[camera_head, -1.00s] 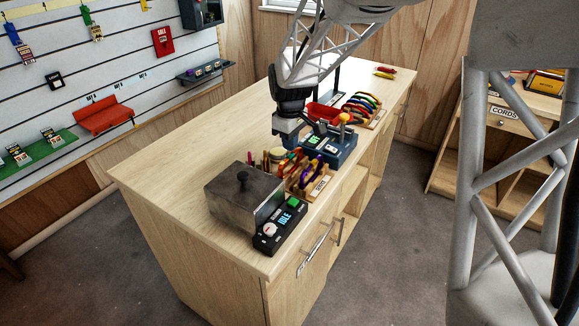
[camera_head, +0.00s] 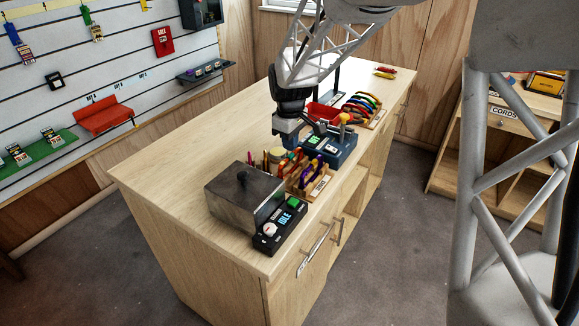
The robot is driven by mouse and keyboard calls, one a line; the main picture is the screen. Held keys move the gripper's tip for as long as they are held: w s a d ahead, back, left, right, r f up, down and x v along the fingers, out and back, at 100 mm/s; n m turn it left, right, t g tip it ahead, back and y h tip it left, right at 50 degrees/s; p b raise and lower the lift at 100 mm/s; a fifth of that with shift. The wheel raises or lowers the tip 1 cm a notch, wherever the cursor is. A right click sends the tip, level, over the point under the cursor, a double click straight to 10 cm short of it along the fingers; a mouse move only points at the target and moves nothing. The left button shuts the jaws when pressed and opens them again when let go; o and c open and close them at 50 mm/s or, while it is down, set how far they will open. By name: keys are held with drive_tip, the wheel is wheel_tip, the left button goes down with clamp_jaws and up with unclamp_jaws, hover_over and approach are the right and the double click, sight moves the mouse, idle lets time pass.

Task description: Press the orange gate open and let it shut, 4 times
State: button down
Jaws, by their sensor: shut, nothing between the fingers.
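My gripper (camera_head: 288,139) points down at the left end of a dark blue device (camera_head: 341,155) on the wooden counter. The device has a small lit green-white display and a yellow-orange knob-like part (camera_head: 344,118) standing at its right. The fingers are small and partly lost against the clutter; the gripper is shut and holds nothing. An orange-red piece (camera_head: 291,158) shows just below the gripper, among other coloured gear. I cannot tell whether it is the orange gate, whether a gate stands open or closed, or whether my fingers touch it.
A grey metal box with a knobbed lid (camera_head: 240,195) and a black unit reading IDLE (camera_head: 282,228) stand at the counter's near end. A wooden rack of purple and orange gear (camera_head: 314,182) sits between. Coloured carabiners (camera_head: 365,108) lie behind. The counter's left side is clear.

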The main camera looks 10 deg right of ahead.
sight(290, 155)
drive_tip(key=shift+f, duration=1.7)
idle(0.4)
drive_tip(key=shift+r, duration=3.55)
wheel_tip(290, 155, up, 3)
drive_tip(key=shift+f, duration=0.1)
drive_tip(key=shift+f, duration=0.1)
drive_tip(key=shift+f, duration=3.15)
